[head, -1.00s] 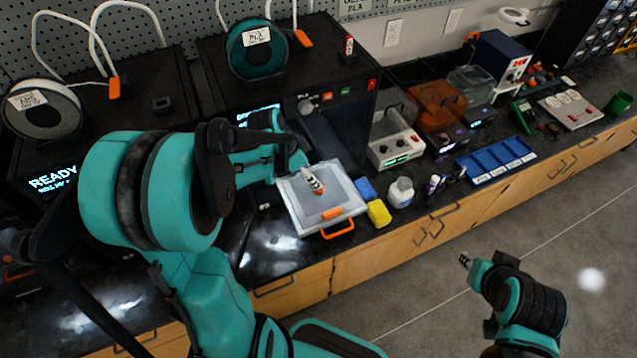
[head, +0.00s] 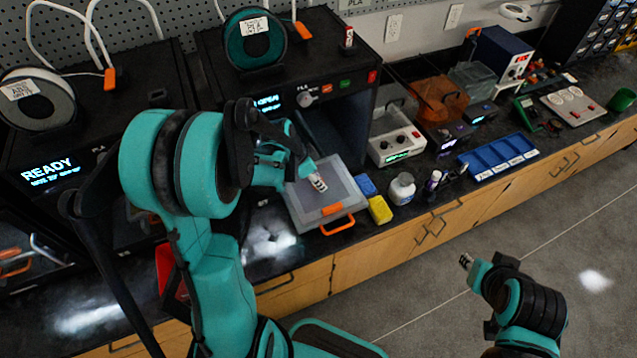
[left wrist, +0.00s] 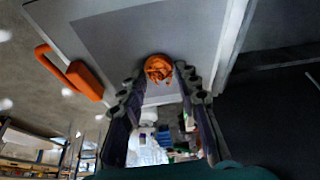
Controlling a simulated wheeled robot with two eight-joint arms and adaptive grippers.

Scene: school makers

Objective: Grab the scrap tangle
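The scrap tangle is a small orange coil (left wrist: 158,68) in the left wrist view. It lies on a pale flat tray with a grey centre (head: 300,205) and an orange front handle. My left gripper (head: 318,183) points down over the tray. In the left wrist view its two fingers are spread, one on each side of the tangle near the tips. I cannot tell if they touch it. In the head view the fingers hide the tangle. My right gripper (head: 466,261) is over the floor at the right, away from the bench; its finger gap is too small to judge.
An open black printer (head: 345,125) stands behind the tray. A blue sectioned tray (head: 497,157) lies farther right. Dark bench top is bare at front left.

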